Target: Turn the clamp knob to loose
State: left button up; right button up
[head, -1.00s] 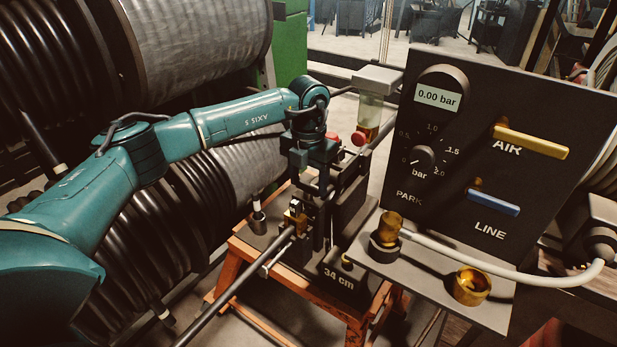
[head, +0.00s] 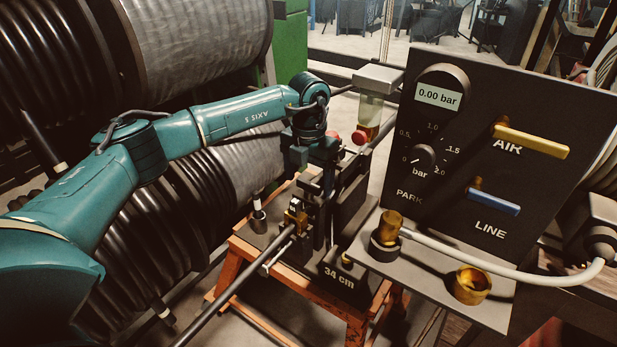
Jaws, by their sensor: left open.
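The crimper (head: 338,277), marked 34 cm, stands on an orange-legged bench. A black hose (head: 232,292) runs up to a brass fitting (head: 295,217) held at the clamp. A small bar-shaped handle (head: 274,263) sits below the hose at the clamp. I cannot tell for sure which part is the clamp knob; my gripper may hide it. My left gripper (head: 322,232) points down over the crimper, just right of the brass fitting. It is open, its fingers dark against the dark machine; I cannot tell whether they touch anything. My right gripper is not in view.
A dark panel (head: 400,130) on the right carries a 0.00 bar display, a dial, a yellow AIR lever (head: 532,141) and a blue LINE lever (head: 493,202). A white hose (head: 500,268) crosses in front. Large hose reels (head: 215,50) fill the left.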

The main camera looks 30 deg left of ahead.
aim_at(309, 183)
pick_arm(q)
notch_tip(309, 183, up, 13)
dwell(0.3)
jog(key=shift+f, duration=0.1)
